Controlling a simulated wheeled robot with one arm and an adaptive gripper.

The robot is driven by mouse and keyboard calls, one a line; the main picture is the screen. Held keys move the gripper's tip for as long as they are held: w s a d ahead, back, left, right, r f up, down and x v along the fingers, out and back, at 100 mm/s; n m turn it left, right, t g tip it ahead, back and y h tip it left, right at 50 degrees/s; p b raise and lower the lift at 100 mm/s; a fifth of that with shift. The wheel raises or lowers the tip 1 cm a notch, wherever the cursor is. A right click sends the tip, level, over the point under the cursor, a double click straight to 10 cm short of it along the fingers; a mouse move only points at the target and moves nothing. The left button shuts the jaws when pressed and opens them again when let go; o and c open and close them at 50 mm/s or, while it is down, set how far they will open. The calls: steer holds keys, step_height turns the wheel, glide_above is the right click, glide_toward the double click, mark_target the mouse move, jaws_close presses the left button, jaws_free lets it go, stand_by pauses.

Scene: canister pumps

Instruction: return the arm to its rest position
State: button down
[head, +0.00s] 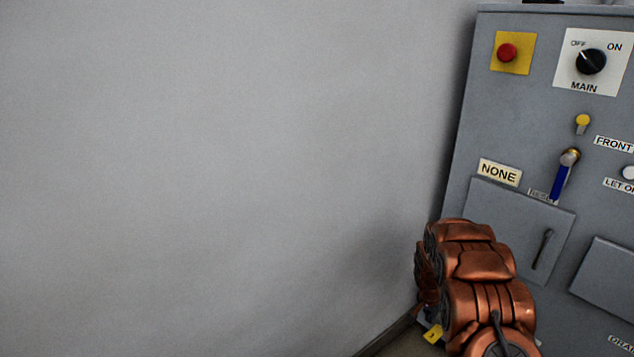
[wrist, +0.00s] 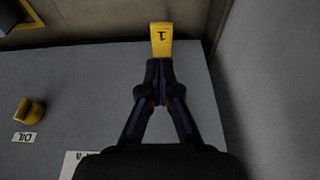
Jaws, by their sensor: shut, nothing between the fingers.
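My copper-coloured arm (head: 480,280) shows at the lower right of the head view, in front of the grey control cabinet (head: 535,120) and close to the wall. My gripper (wrist: 160,92) shows in the wrist view with its two dark fingers together at the tips and nothing between them. A yellow tag marked 1 (wrist: 161,40) appears just beyond the fingertips; I cannot tell whether they touch it. The gripper is not visible in the head view.
The cabinet carries a red button (head: 507,52), a MAIN switch (head: 591,62), a blue-handled valve (head: 561,180) and a hatch (head: 515,225). The wrist view shows a yellow OIL knob (wrist: 29,112) at left. A bare wall (head: 220,170) fills the head view's left.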

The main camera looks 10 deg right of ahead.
steer(key=s+a+r+n+g+p, duration=0.15)
steer(key=s+a+r+p, duration=0.4)
steer(key=r, duration=0.85)
steer(key=s+a+r+n+p, duration=0.2)
steer(key=s+a+r+p, duration=0.4)
steer(key=r, duration=0.8)
steer(key=s+a+r+n+p, duration=0.15)
steer(key=s+r+p, duration=0.4)
steer(key=r, duration=0.75)
steer(key=s+a+r+n+y+p, duration=0.1)
steer(key=s+a+r+n+p, duration=0.1)
steer(key=s+a+r+p, duration=0.2)
steer(key=s+a+r+n+g+y+p, duration=0.1)
steer(key=s+a+r+n+p, duration=0.1)
steer(key=s+a+r+p, duration=0.3)
steer(key=s+a+r+n+g+p, duration=0.1)
steer(key=s+a+r+p, duration=0.4)
steer(key=s+r+p, duration=0.5)
steer(key=s+r+n, duration=0.1)
steer(key=s+r, duration=0.6)
steer(key=s, duration=0.1)
steer(key=shift+s+r+n+y+p, duration=0.15)
steer(key=shift+r+n+y+p, duration=0.15)
steer(key=shift+n+y, duration=0.1)
steer(key=shift+d, duration=0.1)
